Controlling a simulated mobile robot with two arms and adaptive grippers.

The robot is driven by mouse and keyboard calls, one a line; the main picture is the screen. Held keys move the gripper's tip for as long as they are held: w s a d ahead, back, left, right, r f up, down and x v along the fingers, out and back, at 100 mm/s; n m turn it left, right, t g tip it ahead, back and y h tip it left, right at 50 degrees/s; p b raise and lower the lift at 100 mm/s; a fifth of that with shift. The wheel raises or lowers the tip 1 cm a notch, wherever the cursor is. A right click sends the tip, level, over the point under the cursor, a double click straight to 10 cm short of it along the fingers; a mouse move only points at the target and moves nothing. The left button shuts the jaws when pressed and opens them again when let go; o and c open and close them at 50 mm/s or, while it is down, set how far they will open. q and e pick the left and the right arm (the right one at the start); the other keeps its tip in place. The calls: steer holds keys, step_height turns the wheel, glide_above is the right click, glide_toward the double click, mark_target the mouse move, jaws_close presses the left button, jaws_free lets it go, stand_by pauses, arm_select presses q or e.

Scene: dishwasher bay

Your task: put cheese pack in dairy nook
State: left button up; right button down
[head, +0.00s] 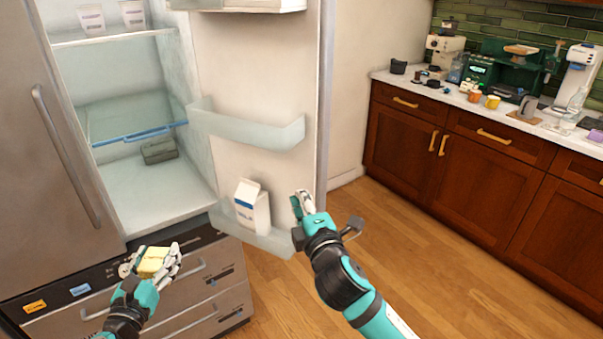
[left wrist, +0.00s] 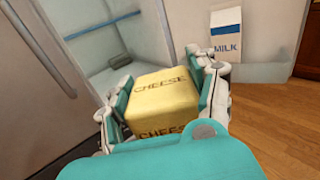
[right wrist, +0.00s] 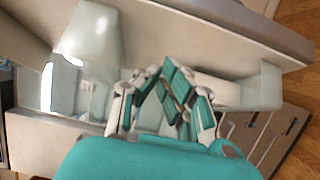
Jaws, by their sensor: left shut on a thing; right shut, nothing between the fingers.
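The yellow cheese pack (head: 152,262) is held in my left gripper (head: 158,262), low in front of the open fridge. In the left wrist view the pack (left wrist: 163,104) sits between both fingers, with "CHEESE" on its top and front. My right gripper (head: 300,204) is shut and empty beside the edge of the open fridge door; its fingers also show in the right wrist view (right wrist: 172,100). The fridge interior holds a clear shelf with a blue front edge (head: 140,136) and a lower floor (head: 150,192). No label shows which space is the dairy nook.
A milk carton (head: 252,205) stands in the lower door bin (head: 225,222); the upper door bin (head: 250,128) looks empty. A dark green box (head: 159,150) lies at the back of the fridge floor. Two white cups (head: 91,19) stand on the top shelf. A counter (head: 450,95) is at right.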

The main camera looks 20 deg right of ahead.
arm_select(q)
steer(key=shift+r+p, duration=0.5)
steer(key=shift+r, duration=0.2)
arm_select(e)
glide_toward(296, 163)
steer(key=w+a, duration=0.3)
arm_select(q)
steer(key=shift+w+r+p, duration=0.1)
steer(key=shift+r+p, duration=0.2)
steer(key=shift+p, duration=0.05)
steer(key=shift+r, duration=0.15)
arm_select(e)
steer(key=shift+w+d, duration=0.5)
steer(key=shift+d, duration=0.2)
steer(key=shift+w+d, duration=0.5)
steer(key=shift+d, duration=0.25)
